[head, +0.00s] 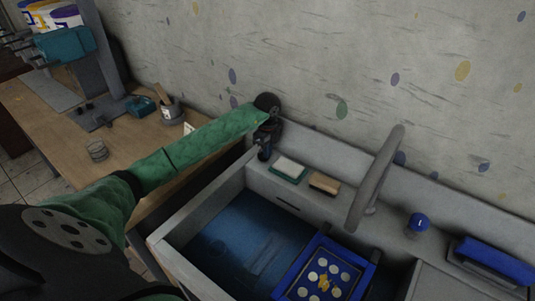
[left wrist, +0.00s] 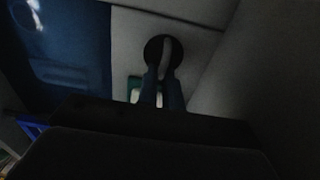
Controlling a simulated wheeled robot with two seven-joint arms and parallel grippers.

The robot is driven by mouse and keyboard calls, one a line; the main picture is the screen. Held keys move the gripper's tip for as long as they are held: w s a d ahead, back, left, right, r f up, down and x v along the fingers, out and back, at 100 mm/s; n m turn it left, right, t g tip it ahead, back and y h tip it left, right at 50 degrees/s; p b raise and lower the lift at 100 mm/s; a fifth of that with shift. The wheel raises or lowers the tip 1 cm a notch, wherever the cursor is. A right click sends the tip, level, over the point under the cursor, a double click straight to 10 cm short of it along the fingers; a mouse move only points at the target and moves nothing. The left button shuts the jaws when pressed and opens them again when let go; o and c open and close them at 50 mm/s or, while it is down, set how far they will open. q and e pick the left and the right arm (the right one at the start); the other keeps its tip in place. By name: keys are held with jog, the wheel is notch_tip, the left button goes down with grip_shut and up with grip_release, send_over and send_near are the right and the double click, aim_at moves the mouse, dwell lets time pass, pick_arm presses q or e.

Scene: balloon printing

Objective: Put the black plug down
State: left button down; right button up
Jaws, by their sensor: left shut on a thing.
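My left gripper (head: 264,154) is at the end of the green-sleeved arm, over the back left corner of the sink ledge. In the left wrist view the black plug (left wrist: 153,46) is a round dark disc with a paler grey piece across its middle. The fingertips (left wrist: 163,75) are shut on this grey piece. The plug sits against the pale ledge in that view; I cannot tell whether it touches. In the head view the gripper hides the plug. My right gripper is not in view.
The sink (head: 166,255) has a blue basin floor with a blue-framed printing plate (head: 325,281) in it. On the ledge are a green-and-white sponge (head: 289,169), a wooden brush (head: 324,183), a grey faucet (head: 375,180) and a blue knob (head: 418,222). The wall rises close behind.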

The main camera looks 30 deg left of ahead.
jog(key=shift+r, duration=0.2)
pick_arm(q)
jog(key=shift+f, duration=0.15)
jog(key=c, duration=2)
grip_release()
jog(key=o, duration=0.4)
jog(key=shift+o, duration=0.2)
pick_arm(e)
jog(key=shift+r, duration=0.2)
